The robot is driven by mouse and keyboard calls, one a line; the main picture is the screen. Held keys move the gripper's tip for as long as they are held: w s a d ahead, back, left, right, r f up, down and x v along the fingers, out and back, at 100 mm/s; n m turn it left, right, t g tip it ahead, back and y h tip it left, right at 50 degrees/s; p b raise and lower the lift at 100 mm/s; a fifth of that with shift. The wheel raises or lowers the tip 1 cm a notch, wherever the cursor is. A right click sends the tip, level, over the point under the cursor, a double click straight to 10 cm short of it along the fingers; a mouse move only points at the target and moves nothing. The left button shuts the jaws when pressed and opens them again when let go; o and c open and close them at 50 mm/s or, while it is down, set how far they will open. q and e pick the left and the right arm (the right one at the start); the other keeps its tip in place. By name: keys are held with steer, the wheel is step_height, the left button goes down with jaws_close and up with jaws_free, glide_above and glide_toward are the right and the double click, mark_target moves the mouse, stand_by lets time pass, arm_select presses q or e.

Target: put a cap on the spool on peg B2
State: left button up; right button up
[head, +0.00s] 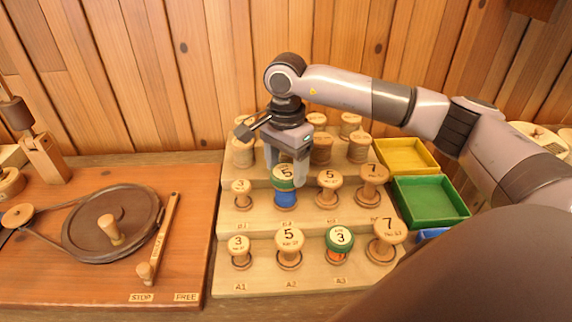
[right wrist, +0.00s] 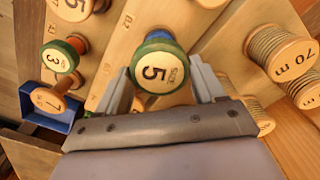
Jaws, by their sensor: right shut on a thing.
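The spool on peg B2 (head: 286,199), with blue thread, stands upright in the middle row of the stepped rack. A cap (head: 281,183) with a green rim and a pale face marked 5 is at its top; it also shows in the right wrist view (right wrist: 154,72). I cannot tell whether the cap is fully seated. My right gripper (head: 287,170) comes down from above and is shut on the cap, one finger on each side, as the right wrist view (right wrist: 160,88) also shows. My left gripper is not in view.
Bare wooden spools stand close by on the rack (head: 262,280). The spool on A3 (head: 339,241) has a green-rimmed cap marked 3. Yellow (head: 408,155) and green (head: 432,200) trays lie at the right. A board with a dark wheel (head: 112,222) is at the left.

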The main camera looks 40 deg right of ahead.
mark_target(286, 171)
steer(key=shift+f+b, duration=0.45)
steer(key=shift+f, duration=0.15)
steer(key=o, duration=0.7)
steer(key=shift+r+p, duration=2.85)
steer(key=shift+r, duration=1.35)
step_height(286, 171, up, 3)
steer(key=shift+f+p, duration=0.15)
steer(key=shift+p, duration=0.5)
steer(key=shift+s+f, duration=0.1)
